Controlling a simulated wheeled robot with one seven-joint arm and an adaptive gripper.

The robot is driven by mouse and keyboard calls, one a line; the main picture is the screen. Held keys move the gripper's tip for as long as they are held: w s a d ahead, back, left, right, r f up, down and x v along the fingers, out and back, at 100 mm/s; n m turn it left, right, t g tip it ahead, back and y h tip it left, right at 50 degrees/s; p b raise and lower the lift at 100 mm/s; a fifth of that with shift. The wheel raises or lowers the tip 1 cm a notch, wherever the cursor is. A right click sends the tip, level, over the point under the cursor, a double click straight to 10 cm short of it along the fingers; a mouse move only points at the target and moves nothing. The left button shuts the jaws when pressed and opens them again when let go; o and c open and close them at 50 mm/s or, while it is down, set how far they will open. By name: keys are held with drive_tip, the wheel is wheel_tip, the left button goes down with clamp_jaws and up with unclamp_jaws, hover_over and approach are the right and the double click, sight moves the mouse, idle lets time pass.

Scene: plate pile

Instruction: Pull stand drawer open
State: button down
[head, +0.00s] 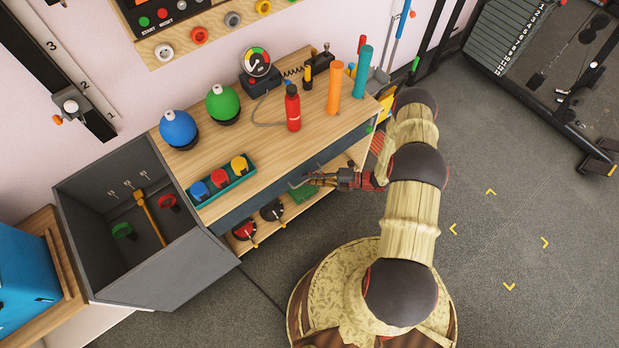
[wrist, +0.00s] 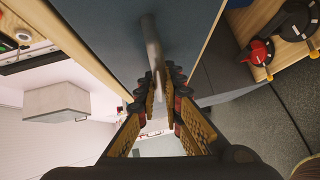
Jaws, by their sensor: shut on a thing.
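The stand (head: 262,128) has a light wooden top and a long dark blue-grey drawer (head: 262,201) under its front edge. The drawer front also fills the upper middle of the wrist view (wrist: 105,35). A grey bar handle (wrist: 151,40) stands out from the drawer front. My gripper (head: 312,181) is at the middle of the drawer front, reaching in from the right. In the wrist view my gripper (wrist: 160,88) has its fingers closed around one end of the handle. The head view does not show clearly how far the drawer is out.
Blue (head: 178,128) and green (head: 222,102) domes, a red bottle (head: 292,108) and orange (head: 335,88) and teal (head: 362,71) cylinders stand on top. A lower shelf (head: 295,212) holds several items. A grey bin (head: 165,270) adjoins the left end. Floor (head: 500,200) to the right is clear.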

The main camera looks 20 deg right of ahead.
drive_tip(key=shift+s, duration=0.1)
idle(0.7)
drive_tip(key=s+d, duration=0.4)
drive_tip(key=s, duration=0.8)
drive_tip(key=s+d, duration=0.4)
drive_tip(key=s, duration=0.9)
drive_tip(key=shift+d, duration=0.15)
drive_tip(key=c, duration=1.9)
unclamp_jaws()
drive_tip(key=v, duration=1.2)
